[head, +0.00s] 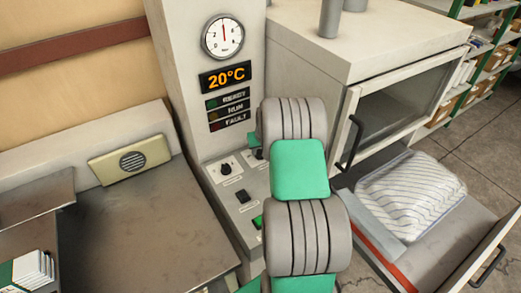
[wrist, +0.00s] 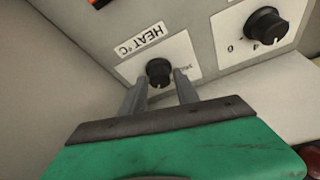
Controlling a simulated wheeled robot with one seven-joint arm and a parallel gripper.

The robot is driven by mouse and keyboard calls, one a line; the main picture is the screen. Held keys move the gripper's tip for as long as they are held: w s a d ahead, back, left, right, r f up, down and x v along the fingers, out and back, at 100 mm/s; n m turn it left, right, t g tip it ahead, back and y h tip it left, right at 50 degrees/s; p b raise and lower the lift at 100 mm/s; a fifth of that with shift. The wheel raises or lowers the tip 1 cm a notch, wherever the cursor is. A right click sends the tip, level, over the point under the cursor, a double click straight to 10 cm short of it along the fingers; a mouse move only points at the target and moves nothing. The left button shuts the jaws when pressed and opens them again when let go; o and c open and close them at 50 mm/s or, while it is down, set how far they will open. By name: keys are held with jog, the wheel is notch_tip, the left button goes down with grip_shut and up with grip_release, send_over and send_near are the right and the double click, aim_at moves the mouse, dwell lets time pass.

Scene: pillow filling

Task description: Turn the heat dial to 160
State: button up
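The heat dial (wrist: 159,72) is a black round knob on a white plate labelled HEAT °C, upside down in the wrist view. My gripper (wrist: 163,77) is open, with its two grey fingers on either side of the knob. A gap shows between the fingers and the knob's sides; I cannot tell whether either touches. The number the dial points to is too small to read. In the head view my arm hides most of this spot. The temperature display (head: 225,77) reads 20°C.
A second black knob (wrist: 266,25) sits beside the heat dial; it also shows in the head view (head: 226,169). A black switch (head: 243,196) is nearer on the panel. A round gauge (head: 223,38) is above the display.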

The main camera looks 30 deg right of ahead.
aim_at(260, 163)
grip_shut()
jog(key=shift+f, duration=0.1)
jog(key=shift+a+f+m+b, duration=0.1)
jog(key=shift+f+m+b, duration=0.05)
jog(key=shift+m+b, duration=0.55)
jog(key=shift+w+m+h+b, duration=0.1)
jog(key=shift+m+h+b, duration=0.3)
jog(key=shift+b, duration=0.2)
jog(key=shift+r+m+g, duration=0.25)
jog(key=shift+m+g, duration=0.05)
jog(key=shift+m, duration=0.2)
jog(key=shift+o, duration=1.7)
grip_release()
jog(key=shift+r, duration=0.1)
jog(key=b+v, duration=0.2)
jog(key=v, duration=0.5)
jog(key=shift+s+r, duration=0.2)
jog(key=shift+r, duration=0.05)
